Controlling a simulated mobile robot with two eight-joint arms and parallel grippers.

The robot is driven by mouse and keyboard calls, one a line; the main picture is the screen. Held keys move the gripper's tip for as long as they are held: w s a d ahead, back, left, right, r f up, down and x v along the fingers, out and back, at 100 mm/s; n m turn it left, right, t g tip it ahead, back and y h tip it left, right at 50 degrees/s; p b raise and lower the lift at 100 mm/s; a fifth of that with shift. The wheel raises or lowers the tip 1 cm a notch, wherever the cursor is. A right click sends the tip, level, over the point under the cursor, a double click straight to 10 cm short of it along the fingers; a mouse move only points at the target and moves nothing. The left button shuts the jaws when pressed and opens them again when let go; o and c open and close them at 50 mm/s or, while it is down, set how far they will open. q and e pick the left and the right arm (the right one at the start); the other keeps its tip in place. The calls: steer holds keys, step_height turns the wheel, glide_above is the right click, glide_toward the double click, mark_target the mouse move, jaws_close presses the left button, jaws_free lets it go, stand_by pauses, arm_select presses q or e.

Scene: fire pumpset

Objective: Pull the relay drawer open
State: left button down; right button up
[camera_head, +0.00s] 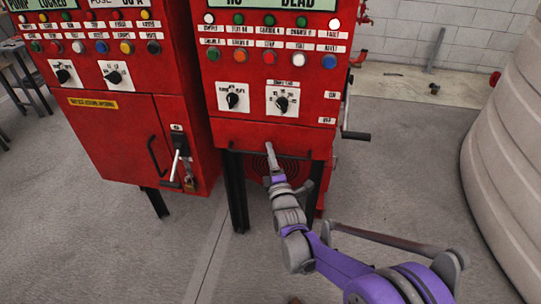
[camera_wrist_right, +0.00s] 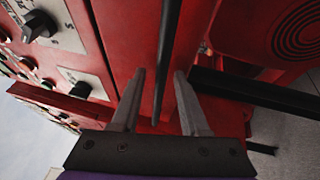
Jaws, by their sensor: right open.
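The relay drawer (camera_head: 225,132) looks like the plain red front at the bottom of the right-hand red cabinet, and it appears shut. A thin dark bar handle (camera_head: 295,157) runs along its lower edge. My right gripper (camera_head: 271,158) is at the middle of this handle, reaching up from below. In the right wrist view, my right gripper (camera_wrist_right: 159,75) is open, with the dark handle bar (camera_wrist_right: 166,50) running between its two grey fingers. A gap shows on each side of the bar, so contact is not visible. My left gripper is not in view.
The left red cabinet (camera_head: 110,130) has a lever (camera_head: 179,158) on its door. A side crank (camera_head: 355,135) sticks out of the right cabinet. Dark legs (camera_head: 236,195) stand beneath it. A large beige tank (camera_head: 510,150) is at right. Floor (camera_head: 120,260) in front is clear.

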jaws_close()
stand_by(1.4)
